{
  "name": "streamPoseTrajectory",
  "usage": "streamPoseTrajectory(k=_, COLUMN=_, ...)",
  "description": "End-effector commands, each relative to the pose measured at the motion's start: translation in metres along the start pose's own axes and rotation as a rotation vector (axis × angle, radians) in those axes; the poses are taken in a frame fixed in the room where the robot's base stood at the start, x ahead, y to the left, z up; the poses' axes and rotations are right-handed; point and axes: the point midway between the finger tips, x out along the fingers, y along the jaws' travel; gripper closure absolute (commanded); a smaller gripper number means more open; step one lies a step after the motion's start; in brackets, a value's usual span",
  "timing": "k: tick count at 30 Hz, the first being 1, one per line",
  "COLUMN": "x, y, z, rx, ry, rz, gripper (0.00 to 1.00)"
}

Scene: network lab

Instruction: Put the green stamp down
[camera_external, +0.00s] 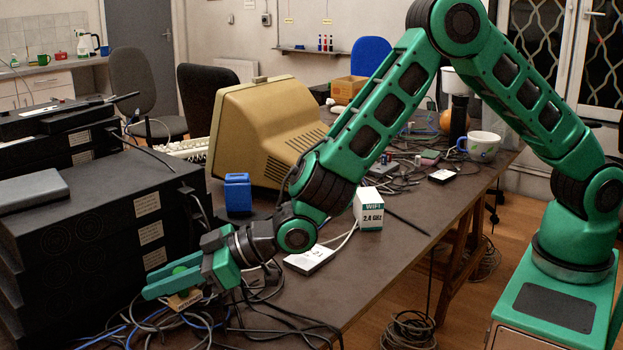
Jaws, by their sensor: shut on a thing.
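My gripper (160,282), with green fingers, is low at the left end of the table, in front of the stack of black boxes. It is shut on the green stamp (184,300). A pale wooden base shows below the fingers, and a rounded green top shows between them. The fingers hide the middle of the stamp. The stamp is above tangled cables; I cannot tell whether its base touches anything.
Black stacked devices (90,235) stand close on the left. Tangled cables (225,320) lie below the gripper. A blue block (238,194), a beige monitor (262,130), a WIFI box (369,209) and a mug (480,146) stand on the table (385,262). Its front middle is fairly clear.

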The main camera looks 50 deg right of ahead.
Motion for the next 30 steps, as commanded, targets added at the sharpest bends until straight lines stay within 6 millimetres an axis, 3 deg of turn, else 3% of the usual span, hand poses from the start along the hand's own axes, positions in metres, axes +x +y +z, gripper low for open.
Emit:
streamPoseTrajectory(k=10, x=0.014, y=-0.001, z=0.035, rx=-0.001, ry=-0.002, rz=-0.001, gripper=1.0)
streamPoseTrajectory(k=21, x=0.016, y=-0.001, z=0.039, rx=0.0, ry=0.0, rz=-0.001, gripper=1.0)
streamPoseTrajectory(k=22, x=0.016, y=-0.001, z=0.039, rx=0.0, ry=0.0, rz=-0.001, gripper=0.75)
streamPoseTrajectory(k=24, x=0.016, y=-0.001, z=0.039, rx=0.0, ry=0.0, rz=-0.001, gripper=0.59)
streamPoseTrajectory(k=30, x=0.016, y=-0.001, z=0.039, rx=0.0, ry=-0.001, rz=-0.001, gripper=0.59)
